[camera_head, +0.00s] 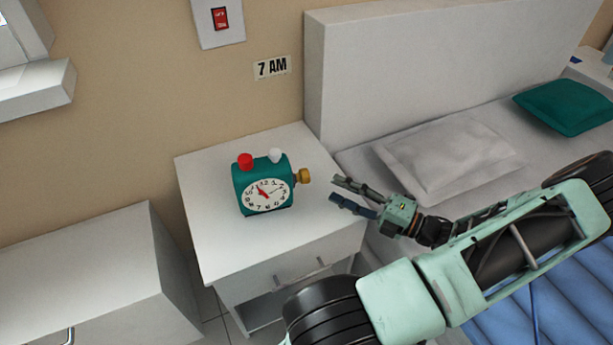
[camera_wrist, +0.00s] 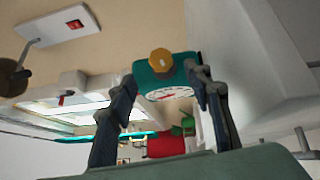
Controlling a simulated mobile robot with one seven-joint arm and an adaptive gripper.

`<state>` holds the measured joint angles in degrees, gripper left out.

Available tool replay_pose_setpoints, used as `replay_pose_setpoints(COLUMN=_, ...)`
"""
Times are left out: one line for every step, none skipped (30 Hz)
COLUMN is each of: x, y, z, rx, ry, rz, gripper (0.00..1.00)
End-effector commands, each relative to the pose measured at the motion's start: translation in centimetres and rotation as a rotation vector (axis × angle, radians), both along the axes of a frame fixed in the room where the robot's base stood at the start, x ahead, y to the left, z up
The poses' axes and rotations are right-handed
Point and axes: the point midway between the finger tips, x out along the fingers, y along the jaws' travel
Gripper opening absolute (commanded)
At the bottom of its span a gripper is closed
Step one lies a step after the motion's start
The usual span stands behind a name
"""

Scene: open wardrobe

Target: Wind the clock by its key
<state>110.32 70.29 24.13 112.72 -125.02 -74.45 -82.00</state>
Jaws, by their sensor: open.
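The teal clock (camera_head: 263,187) stands on the white nightstand (camera_head: 222,245), its white dial facing the front. A red knob (camera_head: 245,161) and a white knob (camera_head: 275,155) sit on its top. The brass key (camera_head: 304,175) sticks out of its right side. My gripper (camera_head: 338,190) is open and empty to the right of the key, apart from it, with its fingers pointing left toward the clock. In the wrist view the key (camera_wrist: 160,60) shows against the clock (camera_wrist: 176,72), in the gap beyond the two fingers (camera_wrist: 166,88).
A bed with a white headboard (camera_head: 420,65), a white pillow (camera_head: 445,160) and a green pillow (camera_head: 568,105) is at the right. A "7 AM" sign (camera_head: 272,67) and a red switch (camera_head: 221,17) are on the wall. A white cabinet (camera_head: 90,265) stands at the left.

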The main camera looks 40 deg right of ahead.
Motion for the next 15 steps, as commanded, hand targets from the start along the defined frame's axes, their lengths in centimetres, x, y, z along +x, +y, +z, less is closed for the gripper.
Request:
replay_pose_setpoints(x=0.7, y=0.3, z=0.1, rx=0.002, ry=-0.002, rz=0.003, gripper=0.46)
replay_pose_setpoints(x=1.1, y=0.5, z=0.0, rx=0.001, ry=-0.001, rz=0.003, gripper=0.46)
replay_pose_setpoints(x=1.7, y=0.8, z=0.1, rx=0.001, ry=-0.001, rz=0.004, gripper=0.46)
replay_pose_setpoints(x=2.3, y=1.0, z=0.1, rx=0.002, ry=-0.001, rz=0.003, gripper=0.46)
replay_pose_setpoints(x=2.8, y=1.3, z=0.1, rx=0.002, ry=-0.001, rz=0.003, gripper=0.46)
replay_pose_setpoints(x=3.6, y=1.6, z=0.2, rx=0.001, ry=0.000, rz=0.003, gripper=0.46)
replay_pose_setpoints(x=4.1, y=1.8, z=0.2, rx=0.001, ry=-0.001, rz=0.004, gripper=0.46)
replay_pose_setpoints(x=4.7, y=2.0, z=0.2, rx=0.001, ry=0.001, rz=0.004, gripper=0.46)
replay_pose_setpoints(x=5.4, y=2.3, z=0.3, rx=0.001, ry=-0.001, rz=0.003, gripper=0.46)
replay_pose_setpoints(x=5.9, y=2.5, z=0.3, rx=0.001, ry=0.000, rz=0.003, gripper=0.46)
replay_pose_setpoints(x=6.4, y=2.7, z=0.4, rx=0.001, ry=0.000, rz=0.003, gripper=0.46)
replay_pose_setpoints(x=6.9, y=2.9, z=0.4, rx=0.001, ry=0.000, rz=0.002, gripper=0.46)
replay_pose_setpoints(x=7.3, y=3.1, z=0.4, rx=0.002, ry=0.001, rz=0.001, gripper=0.46)
replay_pose_setpoints(x=7.7, y=3.2, z=0.5, rx=0.001, ry=0.000, rz=0.001, gripper=0.46)
replay_pose_setpoints(x=8.1, y=3.4, z=0.5, rx=0.000, ry=0.001, rz=0.002, gripper=0.46)
